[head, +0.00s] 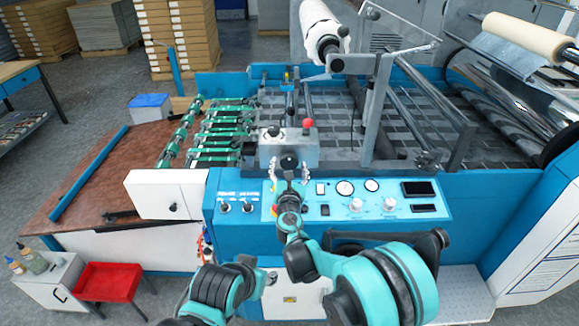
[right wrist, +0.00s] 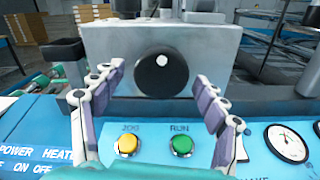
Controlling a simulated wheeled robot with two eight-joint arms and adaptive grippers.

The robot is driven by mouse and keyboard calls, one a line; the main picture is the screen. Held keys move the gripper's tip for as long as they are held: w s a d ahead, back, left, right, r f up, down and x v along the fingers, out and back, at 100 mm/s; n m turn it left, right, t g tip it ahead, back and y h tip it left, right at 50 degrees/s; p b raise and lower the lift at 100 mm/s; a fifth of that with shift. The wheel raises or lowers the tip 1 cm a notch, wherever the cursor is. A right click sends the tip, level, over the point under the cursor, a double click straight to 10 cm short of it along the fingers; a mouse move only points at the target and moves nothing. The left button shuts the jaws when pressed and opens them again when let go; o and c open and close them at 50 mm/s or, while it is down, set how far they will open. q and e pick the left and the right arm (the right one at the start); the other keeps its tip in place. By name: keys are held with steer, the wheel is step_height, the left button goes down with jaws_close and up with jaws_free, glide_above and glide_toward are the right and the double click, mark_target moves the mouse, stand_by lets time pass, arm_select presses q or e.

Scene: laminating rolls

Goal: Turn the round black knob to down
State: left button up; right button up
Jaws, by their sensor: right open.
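The round black knob (right wrist: 160,78) is on the front of a grey-white box (right wrist: 105,48) in the right wrist view. A white dot on its face is a little above the middle. In the head view the knob (head: 289,163) shows at the lower front of the box (head: 271,150). My right gripper (right wrist: 161,82) is open, with one finger to the left and one to the right of the knob. The fingers look apart from the knob, with nothing between them touching it. In the head view my right gripper (head: 290,168) is in front of the box. My left gripper does not show; only part of that arm does.
A blue control panel (head: 390,222) lies below the box, with a yellow JOG button (right wrist: 127,144), a green RUN button (right wrist: 181,145) and a gauge (right wrist: 288,143). A red ball-topped lever (head: 308,123) stands on the box. Rollers (head: 215,130) lie behind.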

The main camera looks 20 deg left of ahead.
steer(key=shift+w+a, duration=0.15)
steer(key=shift+w, duration=0.55)
steer(key=c, duration=1.1)
steer(key=shift+c, duration=0.2)
